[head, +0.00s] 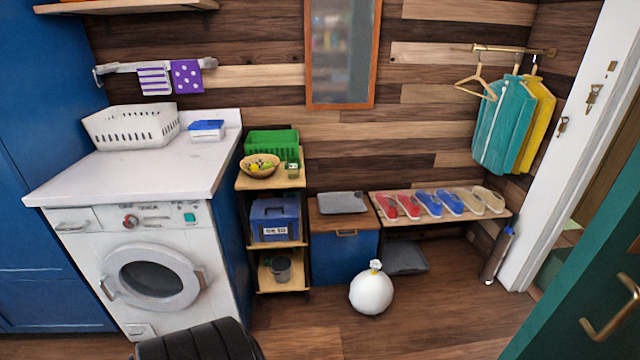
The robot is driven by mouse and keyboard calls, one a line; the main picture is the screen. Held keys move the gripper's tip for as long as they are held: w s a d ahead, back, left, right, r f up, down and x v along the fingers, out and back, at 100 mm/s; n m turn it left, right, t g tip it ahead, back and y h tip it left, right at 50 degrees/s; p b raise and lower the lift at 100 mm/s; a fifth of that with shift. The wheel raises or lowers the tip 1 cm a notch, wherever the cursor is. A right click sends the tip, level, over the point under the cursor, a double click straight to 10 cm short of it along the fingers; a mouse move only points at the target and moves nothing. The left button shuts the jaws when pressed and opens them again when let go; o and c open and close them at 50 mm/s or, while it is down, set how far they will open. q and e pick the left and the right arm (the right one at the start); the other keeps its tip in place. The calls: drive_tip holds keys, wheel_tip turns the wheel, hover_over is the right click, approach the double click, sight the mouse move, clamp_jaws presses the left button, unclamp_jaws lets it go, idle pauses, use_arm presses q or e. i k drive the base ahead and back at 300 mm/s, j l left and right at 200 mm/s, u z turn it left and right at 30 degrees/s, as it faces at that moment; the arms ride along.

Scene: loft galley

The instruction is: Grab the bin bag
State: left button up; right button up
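The bin bag (371,290) is white, round and full, with a tied neck and a yellow tie on top. It stands upright on the wooden floor, in front of the right edge of a blue cabinet (342,258) and the left end of the shoe bench (440,207). Nothing covers it in the head view. Neither of my grippers shows in this view, so I cannot see their state.
A washing machine (152,280) under a white counter (140,168) stands left, beside a narrow shelf unit (272,183). A dark cushion (405,258) lies beneath the bench. A green door (585,290) stands at the right. The floor around the bag's front is clear.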

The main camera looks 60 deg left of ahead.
sight(371, 291)
drive_tip(key=u, duration=1.25)
drive_tip(key=i+j+z, duration=0.2)
drive_tip(key=i, duration=0.25)
drive_tip(key=i+j+z, duration=0.2)
drive_tip(key=i, duration=0.2)
